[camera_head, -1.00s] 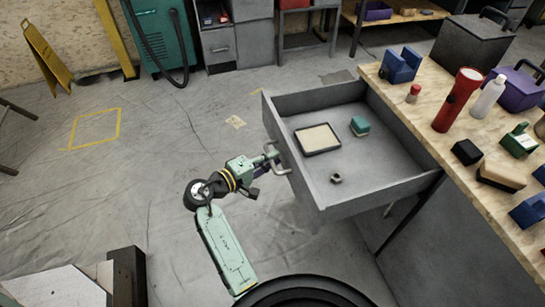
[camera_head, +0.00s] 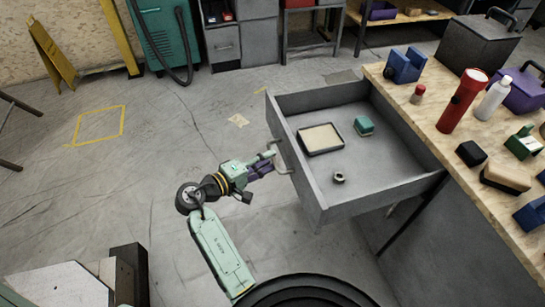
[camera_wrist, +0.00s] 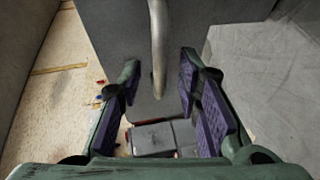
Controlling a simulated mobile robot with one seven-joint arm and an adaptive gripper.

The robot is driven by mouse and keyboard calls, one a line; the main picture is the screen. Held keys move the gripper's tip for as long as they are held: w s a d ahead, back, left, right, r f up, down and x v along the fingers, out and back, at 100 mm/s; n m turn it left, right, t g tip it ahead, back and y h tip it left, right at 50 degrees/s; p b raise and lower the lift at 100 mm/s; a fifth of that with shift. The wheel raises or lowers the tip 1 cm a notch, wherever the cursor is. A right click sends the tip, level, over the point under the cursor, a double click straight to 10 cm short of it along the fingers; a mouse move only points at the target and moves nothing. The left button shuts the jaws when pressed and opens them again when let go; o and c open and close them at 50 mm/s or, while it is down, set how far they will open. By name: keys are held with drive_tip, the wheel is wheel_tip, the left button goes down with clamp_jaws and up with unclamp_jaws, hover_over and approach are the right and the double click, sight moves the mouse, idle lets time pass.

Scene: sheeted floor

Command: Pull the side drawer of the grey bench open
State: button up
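The side drawer (camera_head: 321,207) of the grey bench (camera_head: 429,244) stands pulled far out, its inside open to view. Its bar handle (camera_head: 283,158) is on the front panel, facing left. My gripper (camera_head: 270,161) is at the handle, on the left side of the drawer front. In the wrist view my gripper (camera_wrist: 160,80) is open, with its purple-padded fingers apart. The handle (camera_wrist: 158,45) runs down between the fingertips there, with gaps on both sides. Whether it is still a little between the tips or just ahead of them is hard to tell.
In the drawer lie a shallow tray (camera_head: 320,139), a teal block (camera_head: 364,125) and a small metal nut (camera_head: 339,178). The bench top (camera_head: 455,180) bears a red flashlight (camera_head: 462,101), a white bottle (camera_head: 492,98) and other items.

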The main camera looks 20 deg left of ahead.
drive_tip(key=v, duration=0.9)
